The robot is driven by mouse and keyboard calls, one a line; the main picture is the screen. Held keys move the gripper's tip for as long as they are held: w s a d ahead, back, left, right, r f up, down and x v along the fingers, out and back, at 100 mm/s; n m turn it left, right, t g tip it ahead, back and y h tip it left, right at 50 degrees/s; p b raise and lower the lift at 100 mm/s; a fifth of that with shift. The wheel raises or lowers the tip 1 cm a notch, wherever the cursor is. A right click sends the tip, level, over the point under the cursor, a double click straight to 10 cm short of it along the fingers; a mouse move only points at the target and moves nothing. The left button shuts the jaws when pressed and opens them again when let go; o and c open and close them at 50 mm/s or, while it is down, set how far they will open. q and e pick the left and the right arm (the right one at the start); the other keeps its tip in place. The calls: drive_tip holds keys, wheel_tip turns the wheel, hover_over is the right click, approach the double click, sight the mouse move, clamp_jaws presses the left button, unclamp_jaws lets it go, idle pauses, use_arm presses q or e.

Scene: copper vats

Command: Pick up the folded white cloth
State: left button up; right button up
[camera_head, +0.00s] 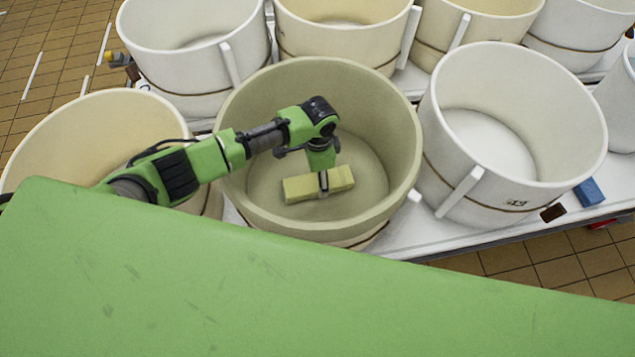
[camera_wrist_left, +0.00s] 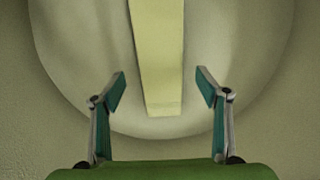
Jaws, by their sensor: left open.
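A long, straight-edged pale yellow block (camera_head: 300,188) lies on the floor of the middle vat (camera_head: 398,125). It may be the folded cloth, though it looks yellow rather than white. It also shows in the left wrist view (camera_wrist_left: 159,60), running up from the centre past the top edge. My left gripper (camera_head: 323,183) reaches down into the vat at the block's middle. In the left wrist view its fingers are open, one on each side of the block, with gaps between. I cannot tell how far the fingertips are above the vat floor. My right gripper is not in view.
The vat's high round wall surrounds my left gripper. A white vat (camera_head: 560,120) stands to the right and a cream vat (camera_head: 60,140) to the left, with several more behind. A blue block (camera_head: 589,192) and a dark brown block (camera_head: 552,212) lie near the white table's (camera_head: 440,238) edge.

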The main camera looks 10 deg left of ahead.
sight(317, 181)
use_arm(q)
wheel_tip(317, 181, down, 4)
drive_tip(key=shift+a+r, duration=0.15)
drive_tip(key=shift+r, duration=0.05)
drive_tip(key=c, duration=1.4)
drive_tip(key=shift+o, duration=0.2)
drive_tip(key=shift+r, duration=0.15)
